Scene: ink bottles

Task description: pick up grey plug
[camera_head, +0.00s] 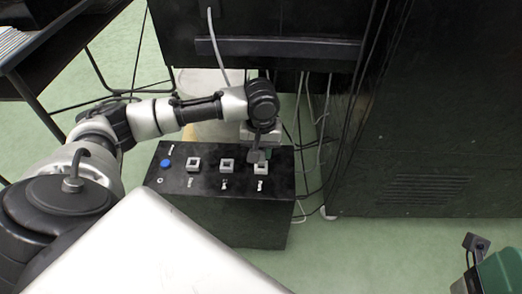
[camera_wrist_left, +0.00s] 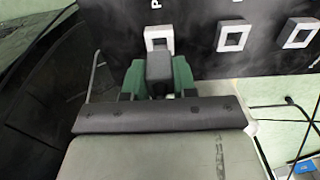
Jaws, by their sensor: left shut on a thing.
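A black box (camera_head: 215,215) stands on the floor with a row of pale square sockets on its top. My left gripper (camera_head: 260,148) is over the box's right end. In the left wrist view, its green fingers (camera_wrist_left: 158,76) are shut on a dark grey plug (camera_wrist_left: 159,64). The plug also shows in the head view (camera_head: 256,156), at the rightmost socket (camera_head: 261,169). In the left wrist view the plug overlaps the lower edge of that socket (camera_wrist_left: 158,33); I cannot tell whether it is in it or just above. My right gripper (camera_head: 476,250) is partly in view at the lower right.
Two more sockets (camera_head: 227,164) (camera_head: 193,164) and a blue button (camera_head: 165,163) lie to the left on the box top. A large black cabinet (camera_head: 430,110) stands at the right. Cables (camera_head: 305,130) hang behind the box.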

